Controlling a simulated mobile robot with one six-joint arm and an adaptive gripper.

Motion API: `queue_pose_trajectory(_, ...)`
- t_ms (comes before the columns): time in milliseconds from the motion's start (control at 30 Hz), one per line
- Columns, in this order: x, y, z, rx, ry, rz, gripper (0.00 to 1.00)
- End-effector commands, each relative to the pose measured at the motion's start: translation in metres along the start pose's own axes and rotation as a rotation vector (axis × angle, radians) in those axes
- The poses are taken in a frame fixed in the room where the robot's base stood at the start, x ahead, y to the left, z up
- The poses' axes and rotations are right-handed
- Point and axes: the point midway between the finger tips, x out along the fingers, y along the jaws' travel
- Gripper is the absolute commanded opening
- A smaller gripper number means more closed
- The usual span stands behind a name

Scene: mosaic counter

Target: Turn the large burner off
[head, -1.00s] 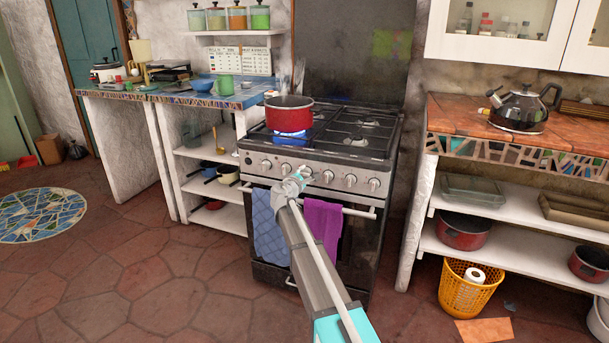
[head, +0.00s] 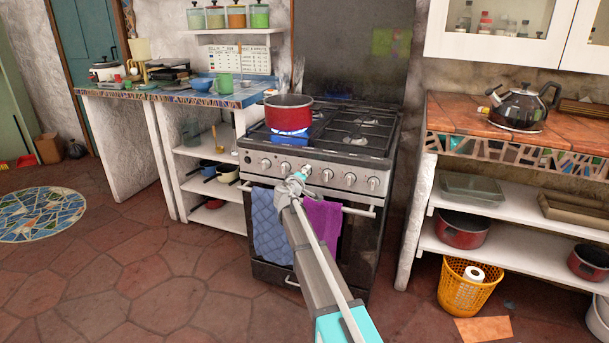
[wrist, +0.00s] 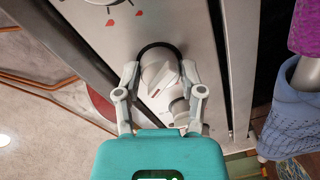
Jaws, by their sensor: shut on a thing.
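The stove (head: 300,218) stands in the middle of the head view, with a row of knobs on its front panel. A red pot (head: 288,118) sits on the front left burner, and a blue flame (head: 290,135) shows under it. My gripper (head: 302,174) is at the middle of the knob row and hides the knob there. In the wrist view my gripper (wrist: 160,80) is shut on a pale stove knob (wrist: 158,76), one finger on each side. Which burner this knob serves cannot be told.
A blue towel (head: 270,227) and a purple towel (head: 323,227) hang on the oven handle just below my gripper. A black kettle (head: 519,107) stands on the right counter. Open floor (head: 140,275) lies to the left.

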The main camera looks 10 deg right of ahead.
Motion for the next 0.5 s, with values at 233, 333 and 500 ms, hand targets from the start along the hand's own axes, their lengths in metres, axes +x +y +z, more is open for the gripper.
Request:
queue_pose_trajectory(233,0.002,-0.0012,-0.0015,0.232,0.02,-0.002,0.04)
queue_pose_trajectory(333,0.0021,-0.0015,-0.0015,0.322,0.027,-0.003,0.04)
queue_pose_trajectory(500,0.0022,-0.0017,-0.0015,0.453,0.036,-0.004,0.04)
